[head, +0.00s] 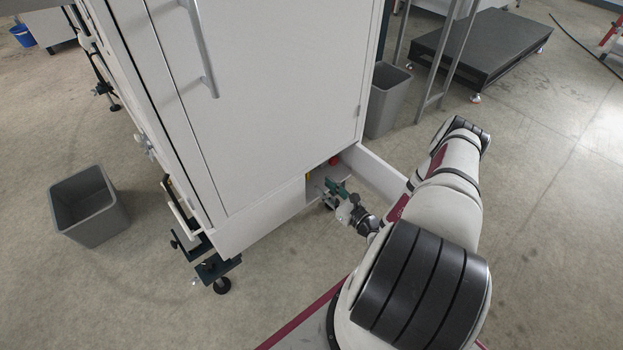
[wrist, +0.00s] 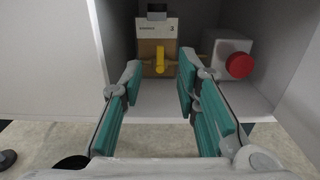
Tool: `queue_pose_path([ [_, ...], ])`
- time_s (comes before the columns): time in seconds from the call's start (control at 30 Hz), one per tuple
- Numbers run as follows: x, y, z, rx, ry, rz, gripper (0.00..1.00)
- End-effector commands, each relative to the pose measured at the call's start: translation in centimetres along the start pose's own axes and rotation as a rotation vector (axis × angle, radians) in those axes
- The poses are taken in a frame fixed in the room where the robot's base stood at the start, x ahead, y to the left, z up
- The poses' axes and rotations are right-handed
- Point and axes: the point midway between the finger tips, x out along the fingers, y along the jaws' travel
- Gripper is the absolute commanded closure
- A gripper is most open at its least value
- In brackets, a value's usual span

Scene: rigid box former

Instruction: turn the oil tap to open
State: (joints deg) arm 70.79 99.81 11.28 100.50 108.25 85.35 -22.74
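The oil tap shows a small yellow handle (wrist: 160,60) in the wrist view, its lever hanging straight down. It sits on the front of a tan box (wrist: 147,48) with a pale label on top, inside an open compartment. My gripper (wrist: 160,82) is open, with one teal-padded finger to each side of the handle in the picture. The fingers hold nothing, and I cannot tell how far their tips are from the handle. In the head view my gripper (head: 336,188) is at the compartment's opening, and the tap is mostly hidden there.
A red round knob (wrist: 240,66) on a white box (wrist: 222,50) stands just right of the tap. The compartment's walls and floor (wrist: 200,108) enclose both. The white cabinet (head: 275,100) rises above the opening. Grey bins (head: 90,220) and (head: 385,105) stand on the floor.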

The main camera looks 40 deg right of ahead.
Motion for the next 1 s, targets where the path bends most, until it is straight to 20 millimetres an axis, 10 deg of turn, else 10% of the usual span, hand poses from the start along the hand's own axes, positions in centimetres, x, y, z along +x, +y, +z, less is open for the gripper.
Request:
queue_pose_path([
  [0.4,6.5,0.0,-0.1,-0.001,0.0,0.0,0.71],
  [0.8,7.2,0.0,0.0,0.0,0.001,0.0,0.71],
  [1.0,7.2,0.0,0.0,0.0,0.001,0.0,1.0],
])
